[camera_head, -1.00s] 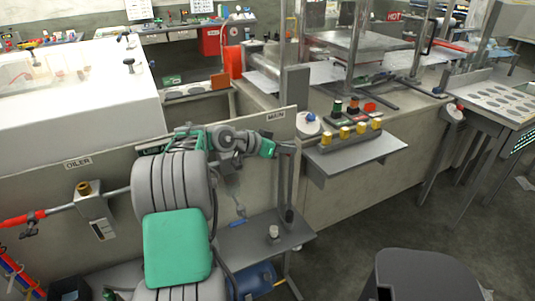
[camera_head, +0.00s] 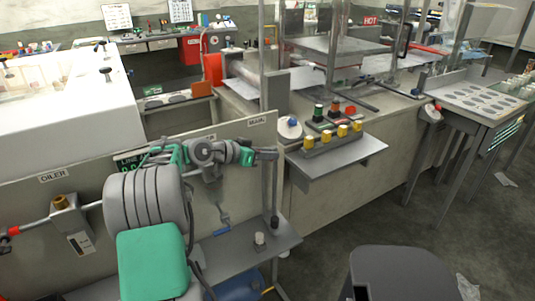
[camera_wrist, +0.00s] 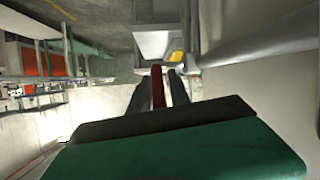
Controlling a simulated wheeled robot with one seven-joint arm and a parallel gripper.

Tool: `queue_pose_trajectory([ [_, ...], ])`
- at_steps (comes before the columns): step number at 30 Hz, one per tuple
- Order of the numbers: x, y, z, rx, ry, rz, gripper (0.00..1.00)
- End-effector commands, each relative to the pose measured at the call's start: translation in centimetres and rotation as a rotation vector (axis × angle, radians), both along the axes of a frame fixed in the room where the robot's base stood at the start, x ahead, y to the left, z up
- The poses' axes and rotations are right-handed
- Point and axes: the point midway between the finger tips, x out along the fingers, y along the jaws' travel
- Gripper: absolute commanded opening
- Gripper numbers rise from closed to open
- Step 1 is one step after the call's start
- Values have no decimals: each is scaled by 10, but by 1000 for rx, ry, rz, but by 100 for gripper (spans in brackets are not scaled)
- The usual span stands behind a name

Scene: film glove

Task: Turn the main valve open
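The panel carries a "MAIN" label (camera_head: 256,122) at its upper right end in the head view. My gripper (camera_head: 268,154) is just below this label, beside the grey upright post at the panel's end. In the wrist view, a red bar, seemingly the valve's handle (camera_wrist: 158,88), lies between the two dark fingers of my gripper (camera_wrist: 160,92). The gaps beside it look narrow; I cannot tell whether the fingers press on it. The valve body is not clearly visible, and my gripper hides the handle in the head view.
An "OILER" unit (camera_head: 70,222) with a red-ended pipe is at the panel's left. A grey shelf (camera_head: 345,160) with yellow knobs stands right of the post. A low grey shelf (camera_head: 250,250) is below my arm.

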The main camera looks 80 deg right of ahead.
Motion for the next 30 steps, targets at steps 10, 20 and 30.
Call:
queue_pose_trajectory([
  [10, 12, 9, 7, -3, 0, 3, 23],
  [20, 54, 44, 28, -1, 0, 1, 23],
  [30, 57, 46, 31, -1, -1, 0, 18],
])
